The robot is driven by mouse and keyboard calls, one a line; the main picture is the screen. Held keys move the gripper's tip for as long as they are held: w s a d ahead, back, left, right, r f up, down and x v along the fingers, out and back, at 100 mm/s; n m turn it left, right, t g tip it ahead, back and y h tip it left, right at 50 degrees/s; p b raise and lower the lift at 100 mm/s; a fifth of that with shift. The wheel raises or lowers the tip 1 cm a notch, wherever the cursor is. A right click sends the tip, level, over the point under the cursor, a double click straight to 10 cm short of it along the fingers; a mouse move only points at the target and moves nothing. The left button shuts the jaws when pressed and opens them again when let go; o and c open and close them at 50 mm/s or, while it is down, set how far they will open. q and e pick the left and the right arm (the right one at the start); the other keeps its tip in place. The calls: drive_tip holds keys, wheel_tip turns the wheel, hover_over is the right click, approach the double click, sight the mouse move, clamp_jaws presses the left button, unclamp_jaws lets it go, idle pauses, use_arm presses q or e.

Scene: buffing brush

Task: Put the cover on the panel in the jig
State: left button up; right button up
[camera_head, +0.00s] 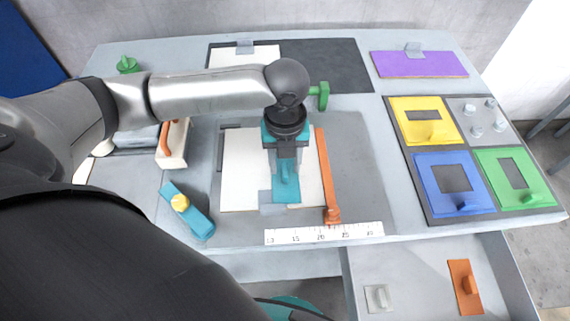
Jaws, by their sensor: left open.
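The white panel (240,170) lies in the dark jig in the middle of the table. An orange bar (326,170) with a knob runs along its right side. A narrow teal plate (287,193), which looks like a cover with a teal knob, lies over the panel's right part. My left gripper (286,168) points down at this plate and is open. Whether its fingers touch the knob is hidden. A grey piece (265,198) shows at the plate's left edge.
Yellow (402,105), blue (424,168) and green (537,187) plates with windows lie at right. A purple panel (420,66) lies behind. A teal block (187,210) is at left. A ruler (324,233) lies in front. The open drawer (420,260) holds an orange plate (465,287) and a grey plate (378,298).

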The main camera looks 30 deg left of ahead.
sight(286, 169)
use_arm(q)
wheel_tip(286, 169, up, 11)
drive_tip(key=p, duration=0.2)
drive_tip(key=shift+f, duration=0.2)
idle(0.4)
